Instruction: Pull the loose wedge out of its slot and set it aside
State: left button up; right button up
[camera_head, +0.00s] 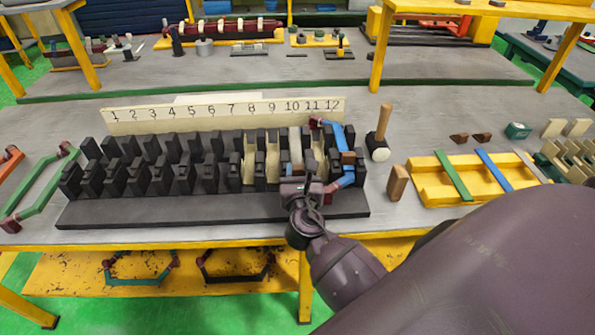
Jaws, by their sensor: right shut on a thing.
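The black stator block (220,208) stands on the bench with two rows of dark teeth, in front of a board with slot numbers 1 to 12. A pale grey strip, seemingly the wedge (295,139), lies in the slot near number 10. My right gripper (296,179) is at the near end of that slot, shut, apparently on the near end of the wedge. Its jaws hide the grip and how far the wedge has slid. A blue coil (337,136) sits close on the right, around slots 11 and 12. My left gripper is not in view.
Cream liners (249,156) stand in nearby slots. A mallet (381,135), a wooden block (398,182) and a yellow tray (422,182) with green and blue strips lie right of the block. A green coil (46,180) lies at left.

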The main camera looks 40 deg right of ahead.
jog(key=o, duration=1)
jog(key=v, duration=1.1)
jog(key=shift+b, duration=0.45)
